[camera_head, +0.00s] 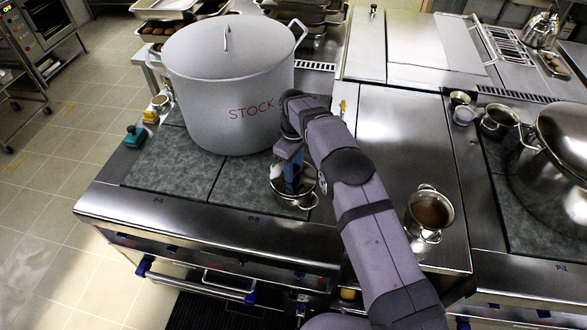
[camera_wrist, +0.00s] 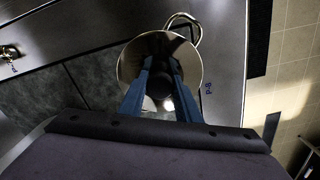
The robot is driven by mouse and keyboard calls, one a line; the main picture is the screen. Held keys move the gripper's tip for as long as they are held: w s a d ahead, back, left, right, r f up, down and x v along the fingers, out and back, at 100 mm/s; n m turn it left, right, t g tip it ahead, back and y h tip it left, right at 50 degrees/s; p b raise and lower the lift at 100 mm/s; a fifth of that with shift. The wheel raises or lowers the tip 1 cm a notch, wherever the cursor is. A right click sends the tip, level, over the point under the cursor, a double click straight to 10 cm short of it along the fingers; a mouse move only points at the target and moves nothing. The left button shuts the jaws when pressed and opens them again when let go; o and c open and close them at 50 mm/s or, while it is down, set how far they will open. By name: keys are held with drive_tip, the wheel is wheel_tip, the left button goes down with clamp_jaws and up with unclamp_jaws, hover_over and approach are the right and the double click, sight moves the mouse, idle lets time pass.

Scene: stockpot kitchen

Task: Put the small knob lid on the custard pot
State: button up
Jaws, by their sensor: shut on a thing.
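My gripper (camera_head: 292,188) is over the front of the left cooktop, its blue fingers pointing down, shut on the dark knob of the small lid. The round shiny lid (camera_head: 278,183) is directly above a small steel pot (camera_head: 292,202) with loop handles. In the wrist view the lid (camera_wrist: 133,62) looks like a mirror disc, with the knob (camera_wrist: 159,86) between the fingertips (camera_wrist: 160,82). A pot handle (camera_wrist: 196,28) sticks out past the lid's edge. The lid hides the pot's contents. I cannot tell whether the lid touches the rim.
A large grey stockpot (camera_head: 230,85) marked STOCK stands close behind my gripper. A small pot of brown liquid (camera_head: 430,212) is on the steel counter to the right. Another small pot (camera_head: 498,120) and a big steel pot (camera_head: 562,150) stand farther right. The cooktop left of my gripper is clear.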

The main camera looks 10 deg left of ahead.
drive_tip(key=shift+f+b, duration=0.3)
drive_tip(key=shift+f, duration=0.1)
idle(0.3)
drive_tip(key=o, duration=1.2)
drive_tip(key=shift+r, duration=0.15)
drive_tip(key=shift+r+b, duration=1.6)
drive_tip(key=shift+r, duration=2)
